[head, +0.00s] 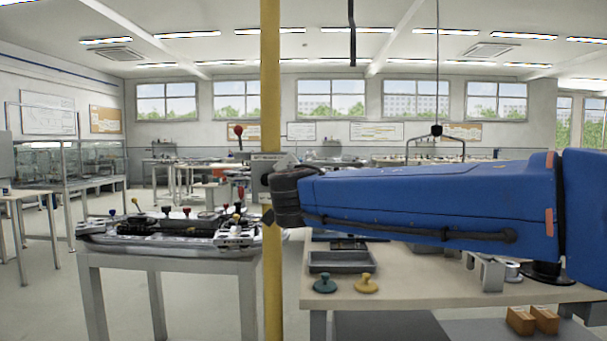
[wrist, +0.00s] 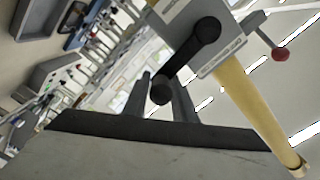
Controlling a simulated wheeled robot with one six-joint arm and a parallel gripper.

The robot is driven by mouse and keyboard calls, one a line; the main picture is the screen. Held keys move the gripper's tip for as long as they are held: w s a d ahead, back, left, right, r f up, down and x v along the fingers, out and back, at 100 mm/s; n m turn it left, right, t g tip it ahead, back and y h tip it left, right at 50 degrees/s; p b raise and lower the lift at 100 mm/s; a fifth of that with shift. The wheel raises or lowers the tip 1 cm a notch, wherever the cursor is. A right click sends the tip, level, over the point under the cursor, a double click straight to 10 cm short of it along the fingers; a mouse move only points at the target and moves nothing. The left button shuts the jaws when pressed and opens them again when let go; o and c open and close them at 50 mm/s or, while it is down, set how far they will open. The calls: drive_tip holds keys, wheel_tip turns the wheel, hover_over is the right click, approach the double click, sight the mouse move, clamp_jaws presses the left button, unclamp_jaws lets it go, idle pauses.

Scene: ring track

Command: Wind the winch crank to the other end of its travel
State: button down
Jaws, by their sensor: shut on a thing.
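The winch (wrist: 228,57) is a grey box fixed to a yellow post, and it also shows in the head view (head: 262,172). Its black crank (wrist: 186,60) runs from a round hub on the box face down-left in the tilted wrist view to a dark round grip (wrist: 161,93). My gripper (wrist: 160,80) has one finger on each side of this grip and is shut on it. A lever with a red knob (wrist: 280,53) sticks out of the box's far side. In the head view my blue arm and black wrist hide the crank and my fingers.
The yellow post (head: 270,80) stands upright in front of me. A workbench (head: 430,292) on the right carries a grey tray (head: 340,262), a green knob (head: 325,283) and a yellow knob (head: 366,284). A table (head: 170,262) with a fixture board stands left. Open floor lies further left.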

drive_tip(key=shift+a+f, duration=0.3)
drive_tip(key=c, duration=1.9)
unclamp_jaws()
drive_tip(key=o, duration=0.3)
drive_tip(key=shift+w+a+f, duration=0.1)
drive_tip(key=shift+w+a, duration=0.05)
drive_tip(key=shift+s+r, duration=0.2)
drive_tip(key=s, duration=0.5)
drive_tip(key=s+a, duration=0.1)
drive_tip(key=s, duration=1.1)
drive_tip(key=shift+a, duration=0.25)
